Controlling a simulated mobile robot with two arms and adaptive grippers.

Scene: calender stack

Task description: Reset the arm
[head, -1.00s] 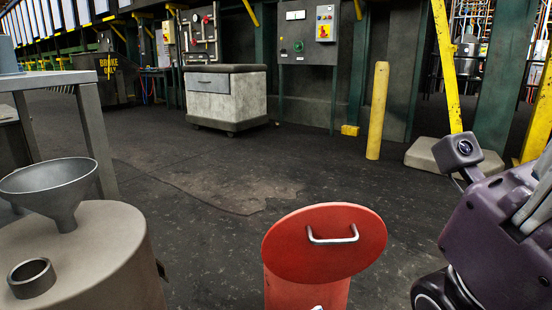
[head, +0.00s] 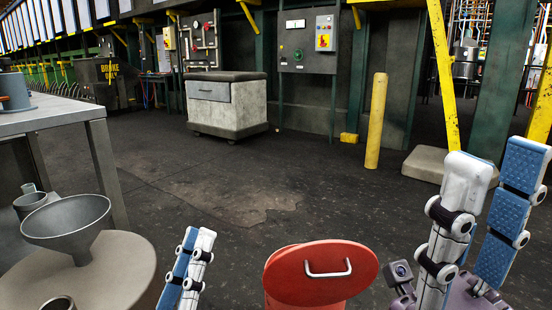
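My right gripper (head: 497,168) stands at the lower right with its white and blue fingers pointing up. A clear gap shows between the fingers, and nothing is held in it. My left gripper (head: 194,250) pokes up from the bottom edge, left of the red bin (head: 290,298). Its blue and white finger parts overlap from this angle, so its opening is unclear; no object shows in it. My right arm's purple wrist with a small camera (head: 401,272) shows below the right gripper.
The red bin's lid (head: 322,275) has a metal handle and lies between my grippers. A funnel (head: 68,228) stands on a round drum (head: 122,268) at left, beside a grey table (head: 62,112). A yellow post (head: 376,122) stands farther back. The middle floor is open.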

